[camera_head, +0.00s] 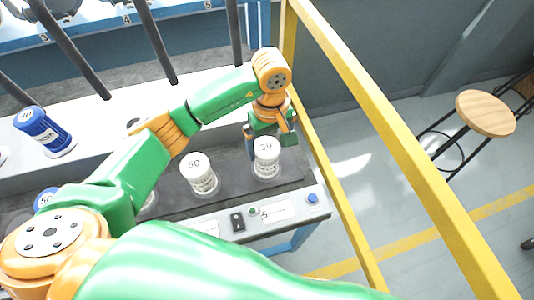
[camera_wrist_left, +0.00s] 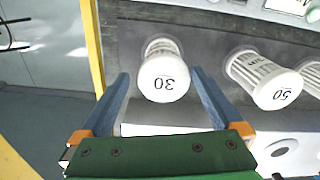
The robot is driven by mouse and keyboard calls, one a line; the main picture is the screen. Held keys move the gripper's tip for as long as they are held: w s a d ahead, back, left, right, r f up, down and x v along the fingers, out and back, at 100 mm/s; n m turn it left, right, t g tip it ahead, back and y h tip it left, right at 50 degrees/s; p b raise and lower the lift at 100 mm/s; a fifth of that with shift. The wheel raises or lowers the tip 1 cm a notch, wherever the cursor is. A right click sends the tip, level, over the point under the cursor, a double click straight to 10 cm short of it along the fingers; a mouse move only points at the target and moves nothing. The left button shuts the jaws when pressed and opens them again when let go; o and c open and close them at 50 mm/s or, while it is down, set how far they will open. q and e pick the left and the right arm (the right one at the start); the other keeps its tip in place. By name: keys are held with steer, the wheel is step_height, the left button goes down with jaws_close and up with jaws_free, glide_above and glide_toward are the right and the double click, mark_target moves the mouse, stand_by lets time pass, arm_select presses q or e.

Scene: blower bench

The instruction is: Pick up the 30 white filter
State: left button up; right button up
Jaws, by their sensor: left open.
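The 30 white filter (camera_head: 266,160) stands upright on the dark bench strip, near its right end. It also shows in the left wrist view (camera_wrist_left: 165,78), its cap reading 30 upside down. My left gripper (camera_head: 268,134) is open at this filter. In the left wrist view my left fingers (camera_wrist_left: 160,88) show on either side of its cap, with gaps and no visible contact. I cannot tell how deep the fingers reach. A white filter marked 50 (camera_head: 201,178) stands to the left in the head view; it also shows in the left wrist view (camera_wrist_left: 268,80). My right gripper is not in view.
A blue canister (camera_head: 43,130) stands at the back left. A front panel with buttons (camera_head: 275,212) edges the bench. A yellow rail (camera_head: 390,120) runs along the right side. A wooden stool (camera_head: 485,113) stands beyond on the floor. Dark posts rise behind the bench.

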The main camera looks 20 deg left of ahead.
arm_select(q)
steer(key=shift+s+f, duration=0.15)
steer(key=shift+f, duration=0.1)
steer(key=f+p, duration=0.1)
steer(key=f, duration=0.1)
steer(key=f+p, duration=0.1)
steer(key=f, duration=0.1)
steer(key=a+f+p, duration=0.1)
steer(key=shift+w+f, duration=0.25)
steer(key=shift+f, duration=0.55)
steer(key=c, duration=1.3)
steer(key=shift+r, duration=0.15)
steer(key=shift+c, duration=0.2)
